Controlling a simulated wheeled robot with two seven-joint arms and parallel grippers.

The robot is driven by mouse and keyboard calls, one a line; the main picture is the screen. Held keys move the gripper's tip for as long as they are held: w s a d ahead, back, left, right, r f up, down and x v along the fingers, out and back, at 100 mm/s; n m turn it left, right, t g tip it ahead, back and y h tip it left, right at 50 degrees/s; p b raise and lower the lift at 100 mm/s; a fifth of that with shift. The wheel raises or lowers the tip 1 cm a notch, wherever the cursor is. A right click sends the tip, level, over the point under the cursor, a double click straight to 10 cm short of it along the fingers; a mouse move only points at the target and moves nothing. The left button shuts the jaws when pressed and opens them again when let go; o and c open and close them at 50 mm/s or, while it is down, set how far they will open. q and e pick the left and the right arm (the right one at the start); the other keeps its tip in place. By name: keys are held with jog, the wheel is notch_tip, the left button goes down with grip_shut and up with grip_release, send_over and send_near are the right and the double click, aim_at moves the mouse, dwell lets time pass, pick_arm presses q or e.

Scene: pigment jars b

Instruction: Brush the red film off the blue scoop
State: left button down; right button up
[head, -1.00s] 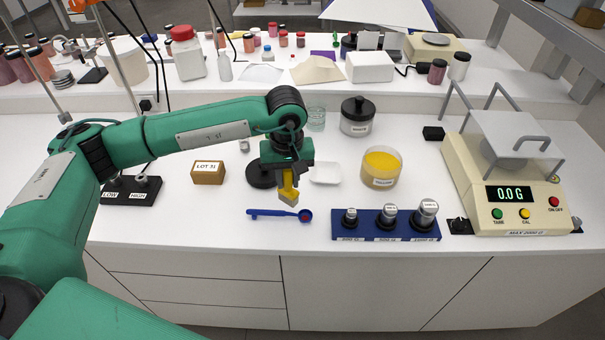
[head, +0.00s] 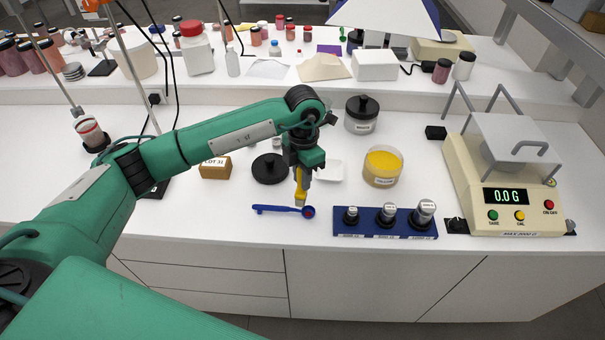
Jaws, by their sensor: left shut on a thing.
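The blue scoop (head: 280,210) lies on the white bench with its handle to the left and its bowl at the right end. A red patch (head: 309,212) shows in the bowl. My left gripper (head: 301,166) is shut on a yellow brush (head: 300,186), which points down. The brush's pale bristles (head: 300,202) are right at the bowl end of the scoop, at its far-left edge in the picture. I cannot tell whether they touch it. My right gripper is not in view.
A blue rack of metal weights (head: 385,224) stands just right of the scoop. Behind are a yellow powder jar (head: 382,168), a white dish (head: 328,171) and a black lid (head: 270,168). A balance (head: 505,180) stands at the right.

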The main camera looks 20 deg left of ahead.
pick_arm(q)
jog(key=n+h+p, duration=0.1)
jog(key=n, duration=0.5)
jog(key=shift+d, duration=0.15)
jog(key=n+p, duration=0.1)
jog(key=n, duration=0.3)
jog(key=shift+f, duration=0.1)
jog(key=n+t+h+p, duration=0.1)
jog(key=n, duration=0.4)
jog(key=shift+f+n, duration=0.15)
jog(key=shift+n, duration=0.25)
jog(key=n+t, duration=0.1)
jog(key=n, duration=0.2)
jog(key=shift+f, duration=0.15)
jog(key=shift+f+n, duration=0.15)
jog(key=shift+n, duration=0.25)
jog(key=shift+f+b, duration=1)
jog(key=shift+f, duration=0.95)
jog(key=shift+f, duration=0.1)
